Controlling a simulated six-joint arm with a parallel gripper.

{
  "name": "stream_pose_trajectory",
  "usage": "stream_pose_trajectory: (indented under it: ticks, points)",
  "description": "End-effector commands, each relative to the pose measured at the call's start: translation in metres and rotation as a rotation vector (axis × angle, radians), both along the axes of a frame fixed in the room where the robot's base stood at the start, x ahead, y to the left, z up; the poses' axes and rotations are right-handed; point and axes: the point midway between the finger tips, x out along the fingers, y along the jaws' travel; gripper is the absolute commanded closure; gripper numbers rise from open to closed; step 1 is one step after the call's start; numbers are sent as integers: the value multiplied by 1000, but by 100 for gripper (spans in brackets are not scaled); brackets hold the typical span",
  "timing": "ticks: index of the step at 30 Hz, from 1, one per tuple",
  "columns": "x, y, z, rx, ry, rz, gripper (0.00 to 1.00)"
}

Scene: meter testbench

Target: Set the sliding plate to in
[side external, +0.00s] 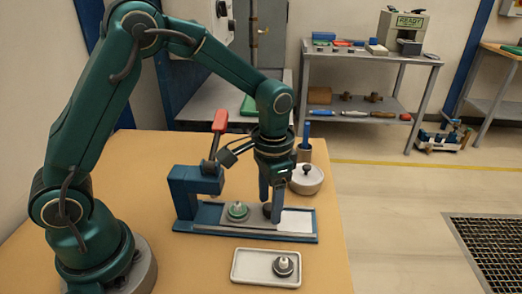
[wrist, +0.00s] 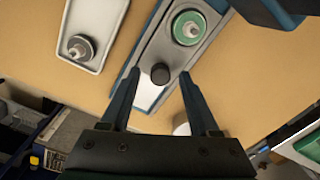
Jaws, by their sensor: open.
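The sliding plate (side external: 222,220) is a grey strip in a blue rail fixture (side external: 190,228). A green-based round part (side external: 238,211) sits on the plate, and it also shows in the wrist view (wrist: 188,28). A dark round knob (wrist: 160,73) stands at the plate's end away from the red-handled press (side external: 198,180). A white bare stretch of the rail (side external: 297,221) lies beyond the knob. My gripper (side external: 271,206) points down over the knob. In the wrist view my gripper (wrist: 159,75) is open, with one finger either side of the knob and visible gaps.
A white tray (side external: 240,277) with a dark-based round part (side external: 284,265) lies in front of the fixture. A round pale pot with a black knob (side external: 306,180) and a holder with a blue-handled item (side external: 304,153) stand close behind my gripper.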

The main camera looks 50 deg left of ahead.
Motion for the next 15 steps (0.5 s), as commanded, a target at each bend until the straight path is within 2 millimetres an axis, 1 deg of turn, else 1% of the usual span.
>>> stream_pose_trajectory:
  ticks: [3, 8, 9, 11, 12, 13, 14, 15]
  points:
    - [0, 0, -4, 0, 0, 1, 38]
    - [0, 0, -3, 0, -1, 1, 38]
    - [0, 0, -3, 0, -1, 1, 42]
    - [0, 0, -3, 0, -1, 2, 65]
    - [0, 0, -3, 0, 0, 2, 80]
    - [0, 0, -3, 0, 0, 2, 92]
    - [0, 0, -3, 0, 0, 2, 100]
    - [0, 0, -3, 0, -1, 2, 100]
